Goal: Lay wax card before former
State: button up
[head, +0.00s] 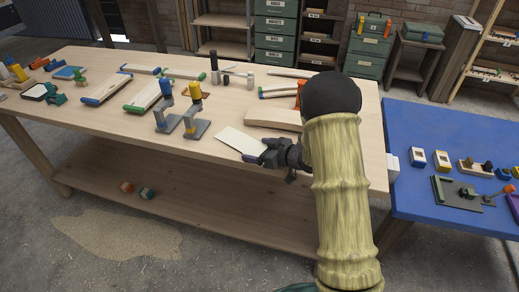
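A flat, pale cream card (238,140), which looks like the wax card, is near the front edge of the wooden table. My gripper (261,157) is at the card's right end, and its fingers appear closed on that end. The rest of the card sticks out to the left; whether it touches the tabletop is unclear. Behind the gripper lies a pale wooden block with a curved edge (273,119), possibly the former. My arm covers its right end.
Two upright grey-based stands, one with a blue top (167,108) and one with a yellow top (196,112), are left of the card. Long wooden pieces with green ends (142,97) lie farther left. A blue table (420,185) with small blocks adjoins at right.

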jog(key=shift+o, duration=1.3)
jog(key=shift+r, duration=0.1)
jog(key=shift+d+r, duration=0.1)
jog(key=v, duration=1.1)
jog(key=shift+s+d+r, duration=0.15)
jog(key=shift+s+d, duration=0.1)
jog(key=shift+s, duration=0.05)
jog(key=shift+s, duration=0.1)
